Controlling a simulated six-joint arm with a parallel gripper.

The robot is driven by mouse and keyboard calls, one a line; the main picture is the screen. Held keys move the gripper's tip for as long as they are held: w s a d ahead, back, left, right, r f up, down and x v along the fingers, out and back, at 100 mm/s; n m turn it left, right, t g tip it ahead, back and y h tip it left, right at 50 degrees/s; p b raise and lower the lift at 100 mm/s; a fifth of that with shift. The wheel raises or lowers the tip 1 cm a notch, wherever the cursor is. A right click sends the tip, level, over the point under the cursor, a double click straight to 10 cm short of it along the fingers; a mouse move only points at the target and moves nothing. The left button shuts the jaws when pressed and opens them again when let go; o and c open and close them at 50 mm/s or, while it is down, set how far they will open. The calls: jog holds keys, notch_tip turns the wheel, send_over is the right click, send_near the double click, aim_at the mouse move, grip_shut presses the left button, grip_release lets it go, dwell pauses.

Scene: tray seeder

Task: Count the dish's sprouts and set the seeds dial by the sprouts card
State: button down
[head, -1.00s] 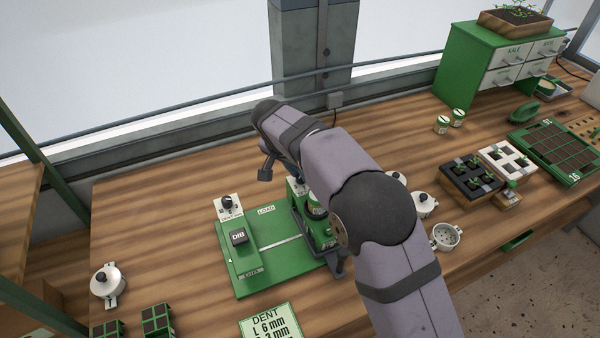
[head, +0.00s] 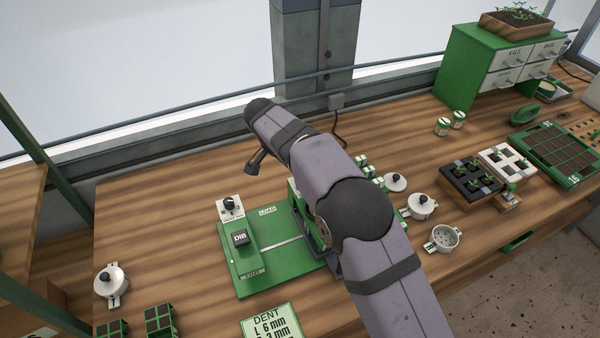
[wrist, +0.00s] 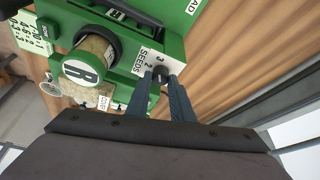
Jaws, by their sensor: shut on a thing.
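The seeds dial (wrist: 160,72) is a dark knob on a white plate marked SEEDS, with 2 and 3 readable, on the green seeder. My gripper (wrist: 168,84) is shut on this knob in the wrist view; its fingers cover part of the plate. In the head view my arm hides the gripper and this dial. A white card with number ranges (wrist: 30,38) shows at the upper left of the wrist view, partly cut off. An open white dish (head: 444,238) with small dark dots stands right of my arm in the head view; the dots are too small to count.
The seeder's green base (head: 262,285) carries a DIB block (head: 240,237) and another dial (head: 229,204). A dent card (head: 270,325) lies in front. Seedling trays (head: 470,180) and a green drawer cabinet (head: 490,60) stand right.

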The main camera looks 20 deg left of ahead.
jog(key=c, duration=1.6)
grip_release()
jog(key=shift+o, duration=0.2)
jog(key=b+v, duration=0.1)
jog(key=v, duration=0.6)
jog(key=shift+r+b, duration=0.15)
jog(key=shift+b, duration=0.2)
jog(key=shift+s, duration=0.1)
